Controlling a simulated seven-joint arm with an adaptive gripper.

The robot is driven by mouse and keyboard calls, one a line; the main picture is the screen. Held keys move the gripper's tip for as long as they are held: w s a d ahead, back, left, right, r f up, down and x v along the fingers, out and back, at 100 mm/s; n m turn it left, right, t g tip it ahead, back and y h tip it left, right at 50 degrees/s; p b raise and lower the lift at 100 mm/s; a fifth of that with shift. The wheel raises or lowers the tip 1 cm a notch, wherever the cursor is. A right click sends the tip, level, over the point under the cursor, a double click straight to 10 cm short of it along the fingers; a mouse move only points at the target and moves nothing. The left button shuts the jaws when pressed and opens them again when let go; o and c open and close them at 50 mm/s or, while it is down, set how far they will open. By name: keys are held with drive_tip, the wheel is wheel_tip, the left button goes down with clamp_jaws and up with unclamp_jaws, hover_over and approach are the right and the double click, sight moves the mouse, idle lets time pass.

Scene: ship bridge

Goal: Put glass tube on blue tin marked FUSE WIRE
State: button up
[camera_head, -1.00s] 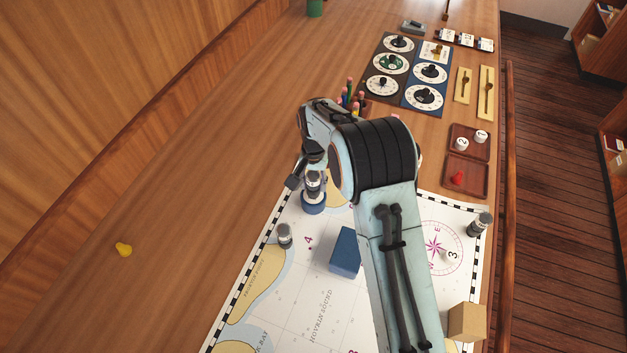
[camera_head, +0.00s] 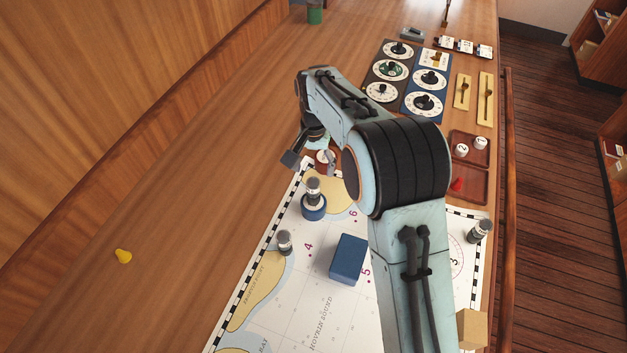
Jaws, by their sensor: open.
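A round blue tin (camera_head: 314,209) stands on the chart. A small grey-and-dark cylinder, seemingly a glass tube (camera_head: 313,187), stands upright on top of it. No marking on the tin can be read. Two similar tubes stand on the chart, one left of centre (camera_head: 284,242) and one at the right edge (camera_head: 480,231). My gripper (camera_head: 301,153) is open, beyond the blue tin and apart from the tube on it. The bend of my arm partly hides my gripper.
A blue box (camera_head: 348,259) stands on the chart. A small red round thing (camera_head: 325,161) sits close to my gripper, partly hidden. A tan block (camera_head: 471,329) is at lower right. Dial panels (camera_head: 397,80) lie beyond.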

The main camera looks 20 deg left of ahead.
drive_tip(key=shift+r, duration=1.9)
drive_tip(key=s+d+r, duration=0.4)
drive_tip(key=s+d, duration=0.1)
drive_tip(key=d, duration=0.3)
drive_tip(key=s+d+r, duration=0.4)
drive_tip(key=d, duration=0.5)
drive_tip(key=s+d+f, duration=0.1)
drive_tip(key=s+d, duration=0.3)
drive_tip(key=s, duration=0.4)
drive_tip(key=s+d+f+m, duration=0.1)
drive_tip(key=s+d, duration=0.3)
drive_tip(key=s, duration=0.4)
drive_tip(key=shift+s+f+y, duration=0.15)
drive_tip(key=shift+s+y, duration=0.1)
drive_tip(key=shift+y, duration=0.15)
